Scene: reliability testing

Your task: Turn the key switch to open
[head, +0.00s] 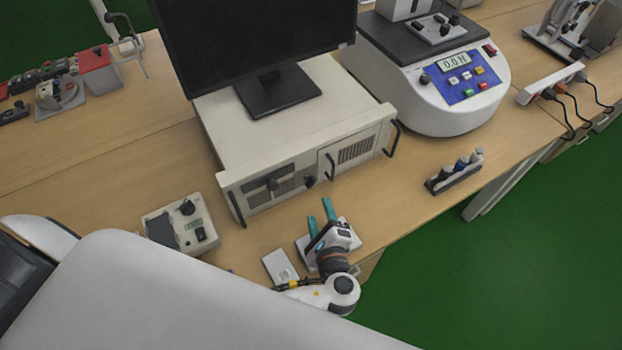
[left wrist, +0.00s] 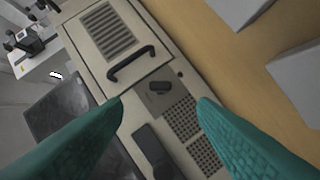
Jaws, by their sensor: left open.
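A beige rack computer case (head: 300,115) stands on the table with its front panel toward me. A small black knob, apparently the key switch (head: 310,181), is on that panel, left of the door handle (head: 330,167). In the left wrist view the key switch (left wrist: 159,87) lies ahead, between the fingertips in the picture. My left gripper (head: 320,213) is open and empty, its teal fingers spread and pointing at the case front. It appears apart from the switch. The fingers also frame the left wrist view (left wrist: 162,98). My right gripper is not in view.
A monitor (head: 255,40) stands on the case. A small control box (head: 180,228) is to the left and a white plate (head: 280,266) lies near the gripper. A force tester (head: 440,85) and a small rack (head: 453,172) stand to the right. Table between case and rack is clear.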

